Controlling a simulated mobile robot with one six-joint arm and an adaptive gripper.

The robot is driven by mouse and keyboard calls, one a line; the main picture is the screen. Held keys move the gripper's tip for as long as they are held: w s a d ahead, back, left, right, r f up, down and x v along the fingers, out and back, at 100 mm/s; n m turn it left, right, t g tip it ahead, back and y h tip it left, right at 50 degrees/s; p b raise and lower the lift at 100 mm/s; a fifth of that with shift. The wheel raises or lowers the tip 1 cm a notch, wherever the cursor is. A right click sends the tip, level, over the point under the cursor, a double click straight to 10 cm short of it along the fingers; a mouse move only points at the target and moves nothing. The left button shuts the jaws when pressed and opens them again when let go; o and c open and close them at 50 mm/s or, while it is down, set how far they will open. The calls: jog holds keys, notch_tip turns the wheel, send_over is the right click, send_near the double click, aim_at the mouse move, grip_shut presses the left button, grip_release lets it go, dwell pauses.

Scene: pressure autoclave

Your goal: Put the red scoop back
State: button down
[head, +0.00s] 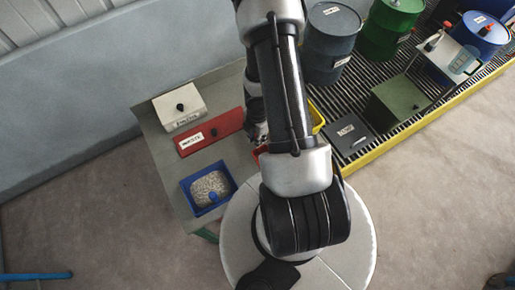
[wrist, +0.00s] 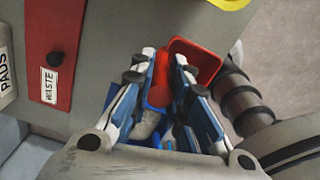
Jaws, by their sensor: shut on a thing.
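The red scoop (wrist: 197,62) is in my gripper (wrist: 165,68), with its handle between the two fingers and its wide red end beyond the fingertips, in the wrist view. In the head view only a small red part of the scoop (head: 260,152) shows beside my arm. My gripper (head: 256,133) is mostly hidden by the arm there. The blue tray (head: 186,192) of grey granules stands at the bench's near end, with a blue knob in it. In the wrist view, blue and grey parts show between the fingers, largely covered.
On the grey bench (head: 160,140) lie a red WASTE box (head: 212,131) and a white box (head: 180,106). A yellow container (head: 317,117) is partly behind my arm. Drums, a black box (head: 348,132) and a green box (head: 398,102) stand on the grating at the right.

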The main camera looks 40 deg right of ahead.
notch_tip(320, 180, down, 6)
jog(key=b, duration=0.4)
jog(key=shift+r+b, duration=0.15)
jog(key=shift+b, duration=0.25)
jog(key=shift+r, duration=0.15)
jog(key=c, duration=2)
grip_release()
jog(key=shift+f, duration=0.2)
jog(key=o, duration=0.5)
jog(key=shift+c, duration=0.2)
jog(key=shift+r, duration=0.1)
